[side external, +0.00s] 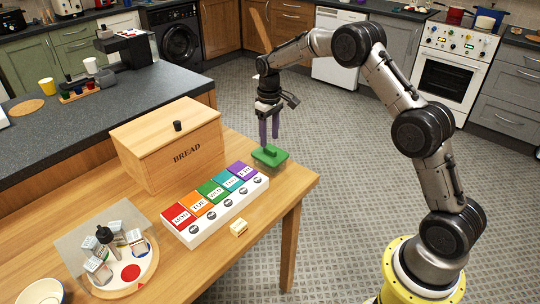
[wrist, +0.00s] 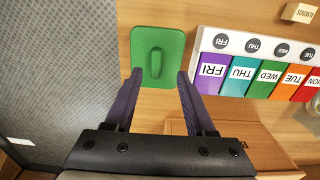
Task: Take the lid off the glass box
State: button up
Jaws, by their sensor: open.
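The green lid (side external: 270,155) with a raised bar handle lies near the table's right end, past the purple end of the day-box row. The clear walls of the glass box under it are hard to make out. In the wrist view the lid (wrist: 140,50) lies ahead of the fingers, its handle (wrist: 154,63) running lengthwise between their lines. My gripper (side external: 270,140) points down above the lid, open and empty. In the wrist view its two purple fingers (wrist: 160,75) are spread apart near the lid's near edge; contact cannot be told.
A white organizer with coloured day lids (side external: 214,207) sits close beside the lid. A wooden bread box (side external: 150,160) stands behind it. A small wooden block (side external: 239,228) lies in front. A round spice tray (side external: 125,280) is at the left. The table's right edge is near.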

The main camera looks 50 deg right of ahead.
aim_at(270, 148)
jog(key=f, duration=0.5)
jog(key=shift+w+d, duration=0.15)
jog(key=shift+d, duration=0.15)
jog(key=shift+r, duration=0.1)
grip_shut()
